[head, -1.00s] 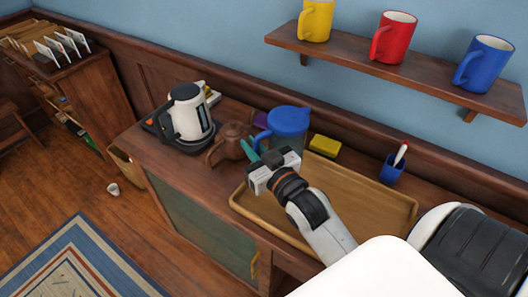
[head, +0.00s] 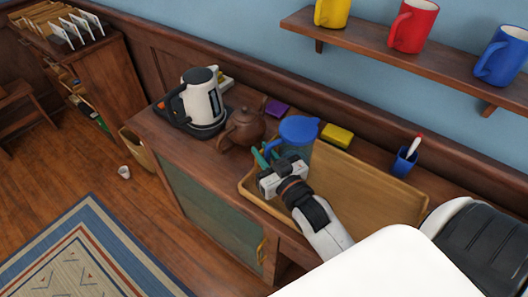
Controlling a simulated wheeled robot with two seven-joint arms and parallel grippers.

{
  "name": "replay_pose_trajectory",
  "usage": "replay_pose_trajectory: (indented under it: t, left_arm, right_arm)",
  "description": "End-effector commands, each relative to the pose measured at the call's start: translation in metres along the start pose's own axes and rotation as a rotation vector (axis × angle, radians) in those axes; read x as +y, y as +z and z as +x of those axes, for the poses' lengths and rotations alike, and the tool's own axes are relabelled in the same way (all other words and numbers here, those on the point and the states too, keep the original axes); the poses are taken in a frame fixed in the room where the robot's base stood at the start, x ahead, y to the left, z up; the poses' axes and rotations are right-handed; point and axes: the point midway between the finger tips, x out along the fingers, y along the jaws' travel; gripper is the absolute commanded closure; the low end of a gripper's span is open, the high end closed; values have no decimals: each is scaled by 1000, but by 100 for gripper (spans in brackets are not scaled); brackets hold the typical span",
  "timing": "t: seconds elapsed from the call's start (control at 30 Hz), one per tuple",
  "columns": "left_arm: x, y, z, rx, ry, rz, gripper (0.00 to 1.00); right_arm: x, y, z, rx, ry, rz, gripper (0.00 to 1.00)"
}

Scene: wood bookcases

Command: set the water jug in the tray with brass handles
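The water jug (head: 299,131) has a blue lid, a blue handle and a clear body. It is upright at the back left corner of the wooden tray (head: 385,188). My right gripper (head: 266,155) has its teal fingertips at the jug's handle and appears shut on it. The gripper and wrist hide the jug's lower part, so I cannot tell whether its base touches the tray. The visible floor of the tray is bare; my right arm crosses its front side. My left gripper is not in view.
A blue pen cup (head: 404,162) stands behind the tray. A shelf (head: 400,60) with mugs hangs above.

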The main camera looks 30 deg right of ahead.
Motion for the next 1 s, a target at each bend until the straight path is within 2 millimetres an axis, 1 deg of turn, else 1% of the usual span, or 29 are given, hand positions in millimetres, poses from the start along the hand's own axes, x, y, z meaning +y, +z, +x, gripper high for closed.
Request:
replay_pose_trajectory:
  t: [0.03,0.07,0.1,0.3,0.4,0.47,0.57,0.8,0.9,1.0]
  left_arm:
    - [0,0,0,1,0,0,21]
    - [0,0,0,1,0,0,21]
    - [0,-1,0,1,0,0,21]
    - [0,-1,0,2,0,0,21]
    - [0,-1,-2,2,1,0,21]
    - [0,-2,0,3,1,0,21]
    - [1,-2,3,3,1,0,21]
    - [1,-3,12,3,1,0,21]
    - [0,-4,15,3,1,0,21]
    - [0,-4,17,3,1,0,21]
  right_arm:
    - [0,0,0,0,0,0,71]
    - [0,0,0,0,0,0,66]
    - [0,0,0,0,0,0,65]
    - [0,0,0,0,0,0,65]
    - [0,4,0,-1,0,0,65]
    - [0,2,-5,1,0,0,65]
    - [0,1,-19,3,0,0,65]
    - [0,0,-70,5,0,0,65]
    - [0,0,-88,4,-1,0,65]
    - [0,1,-103,3,-1,0,65]
